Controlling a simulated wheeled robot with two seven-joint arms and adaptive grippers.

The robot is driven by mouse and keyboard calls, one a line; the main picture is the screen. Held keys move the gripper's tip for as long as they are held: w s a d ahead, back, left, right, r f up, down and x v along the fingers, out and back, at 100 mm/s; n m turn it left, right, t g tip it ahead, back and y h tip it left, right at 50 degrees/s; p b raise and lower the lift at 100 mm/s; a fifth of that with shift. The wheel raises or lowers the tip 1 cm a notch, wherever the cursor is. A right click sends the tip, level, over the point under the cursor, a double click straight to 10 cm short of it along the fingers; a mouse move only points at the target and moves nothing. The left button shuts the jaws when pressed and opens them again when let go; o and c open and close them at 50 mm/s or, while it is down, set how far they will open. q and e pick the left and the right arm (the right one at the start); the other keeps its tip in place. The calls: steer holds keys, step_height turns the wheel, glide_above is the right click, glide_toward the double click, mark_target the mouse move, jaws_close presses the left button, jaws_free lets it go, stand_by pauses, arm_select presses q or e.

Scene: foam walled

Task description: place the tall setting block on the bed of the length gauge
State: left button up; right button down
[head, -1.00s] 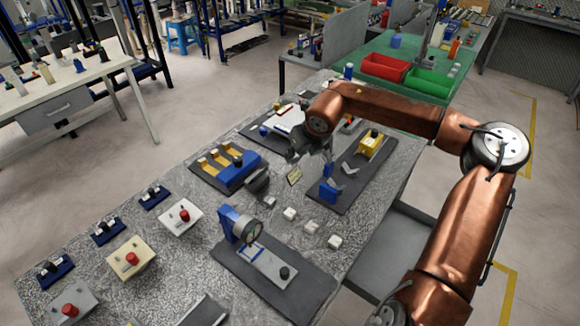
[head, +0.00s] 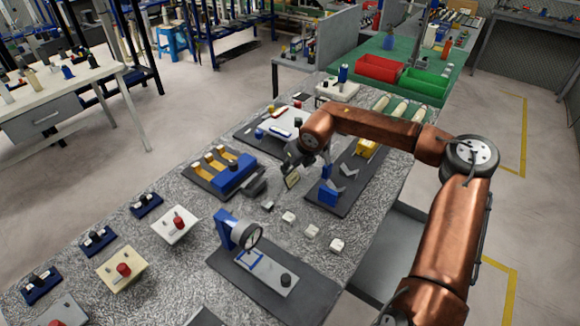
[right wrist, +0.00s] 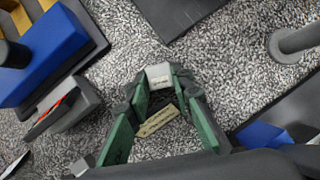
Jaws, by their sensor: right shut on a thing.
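The length gauge has a blue stand with a round dial (head: 252,236) and a pale grey bed (head: 270,272) with a blue outline, on a dark plate. The bed's outlined area is empty. My right gripper (head: 303,158) is behind and right of the gauge, near a small yellowish card (head: 292,180). In the right wrist view its green fingers (right wrist: 159,80) are shut on a pale block (right wrist: 158,74), apparently the tall setting block. The gripper hides this block in the head view. The card also shows between the fingers (right wrist: 158,121). My left gripper is out of view.
A blue fixture with yellow jaws (head: 233,173) lies left of the gripper. A blue stand with grey vees (head: 328,193) is close on its right.

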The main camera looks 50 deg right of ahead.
steer(key=c, duration=1.7)
jaws_free()
steer(key=shift+f, duration=0.1)
